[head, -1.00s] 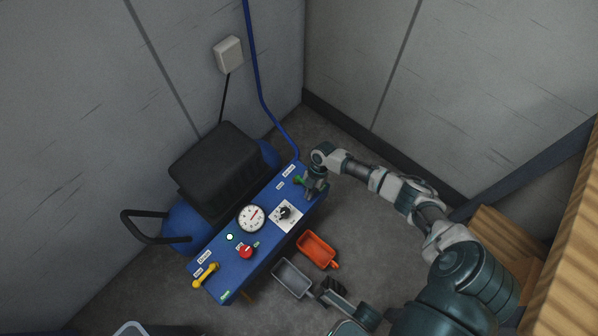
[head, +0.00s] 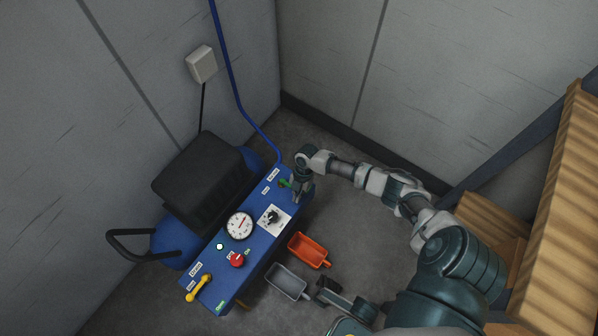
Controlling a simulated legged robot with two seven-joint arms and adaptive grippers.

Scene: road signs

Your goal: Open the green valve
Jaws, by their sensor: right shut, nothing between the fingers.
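The green valve (head: 285,183) is a small green handle near the far right end of the blue panel (head: 222,280) on the compressor. My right gripper (head: 299,191) points down over that end of the panel, just right of the valve. It is shut with nothing between its fingers. It partly hides the valve, and I cannot tell whether the two touch. My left gripper (head: 328,285) is a small dark shape low in the view, right of the grey scoop, far from the valve. Whether it is open or shut does not show.
The panel also bears a white gauge (head: 240,226), a black dial (head: 273,217), a red knob (head: 236,260) and a yellow handle (head: 198,288). An orange scoop (head: 308,250) and a grey scoop (head: 286,281) are beside it. Wooden shelving (head: 565,220) stands right.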

